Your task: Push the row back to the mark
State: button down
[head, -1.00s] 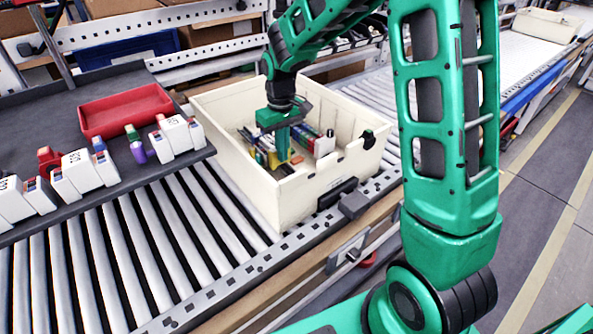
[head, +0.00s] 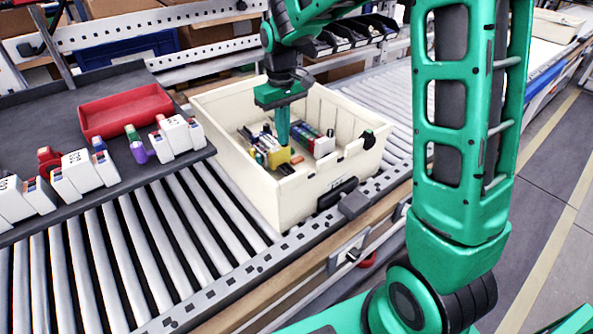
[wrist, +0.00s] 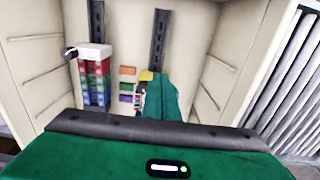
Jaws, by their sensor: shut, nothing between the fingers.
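My gripper (head: 283,138) is shut and empty, pointing down inside the cream bin (head: 275,205). Its green fingers also show in the wrist view (wrist: 160,100). A row of small coloured pieces (head: 258,141) stands in the bin, with a yellow block (head: 279,158) at its near end. The fingertips are right beside or over this block; contact cannot be told. In the wrist view, the fingers hide most of this row, and only a yellow part (wrist: 146,76) shows clearly. I cannot make out a mark for certain.
A second row of red, green and blue pieces (wrist: 95,80) has a white block (head: 324,146) at its end. Small flat coloured pieces (wrist: 127,86) lie between the rows. The bin walls surround the gripper. A grey shelf with a red tray (head: 125,108) is at left.

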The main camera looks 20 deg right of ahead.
notch_tip(320, 180, up, 6)
jog(key=shift+s+f, duration=0.15)
jog(key=shift+d, duration=0.1)
dwell(0.5)
jog(key=s+d+m, duration=0.3)
jog(key=s+d, duration=0.5)
jog(key=s, duration=0.4)
jog(key=s+d+m, duration=0.4)
jog(key=s+d, duration=0.4)
jog(key=s, duration=0.3)
jog(key=s+d+f+m, duration=0.1)
jog(key=s+f+m, duration=0.1)
jog(key=s, duration=0.8)
jog(key=shift+s, duration=0.2)
jog(key=shift+f, duration=0.1)
